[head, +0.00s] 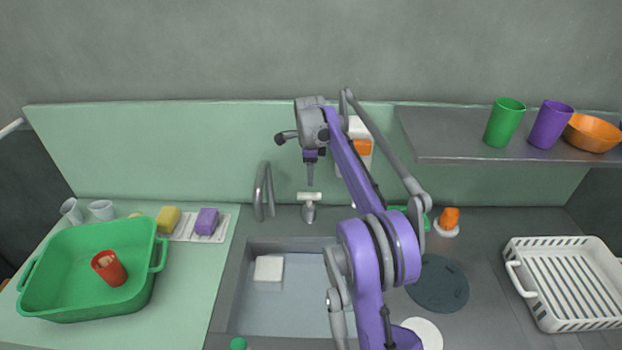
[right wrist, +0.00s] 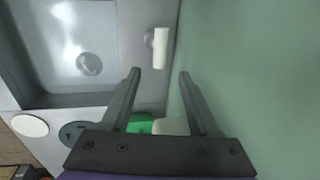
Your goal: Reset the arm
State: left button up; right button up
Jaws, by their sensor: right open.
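My right arm, purple and grey, rises from the bottom of the head view and reaches over the counter. Its gripper (head: 310,172) hangs pointing down above the white-topped tap handle (head: 309,197), in front of the green back panel. In the right wrist view the two fingers (right wrist: 159,74) are apart with nothing between their tips. The white tap handle (right wrist: 160,48) shows beyond them. My left gripper is in neither view.
The sink (head: 305,300) holds a white block (head: 268,272). A green tub (head: 85,310) with a red cup (head: 109,268) stands left. A white rack (head: 575,325) stands right. The shelf (head: 450,135) carries a green cup (head: 504,122), a purple cup (head: 549,125) and an orange bowl (head: 592,133).

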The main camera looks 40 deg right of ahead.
jog(key=shift+r, duration=0.1)
dwell(0.5)
jog(key=s+a+r+n+t, duration=0.1)
jog(key=s+a+n, duration=0.5)
jog(key=a, duration=0.3)
jog(key=s+a+r+n+t, duration=0.1)
jog(key=s+a+n, duration=0.55)
jog(key=a, duration=0.35)
jog(key=s+a+f+n, duration=0.3)
jog(key=s+n, duration=0.1)
jog(key=s, duration=0.2)
jog(key=s+a+f+n+t+y, duration=0.1)
jog(key=s+a+f+n, duration=0.3)
jog(key=s+n, duration=0.1)
jog(key=s+a+f+n, duration=0.4)
jog(key=s, duration=0.3)
jog(key=shift+s+n+t, duration=0.25)
jog(key=shift+n+t, duration=0.1)
jog(key=shift+t, duration=0.05)
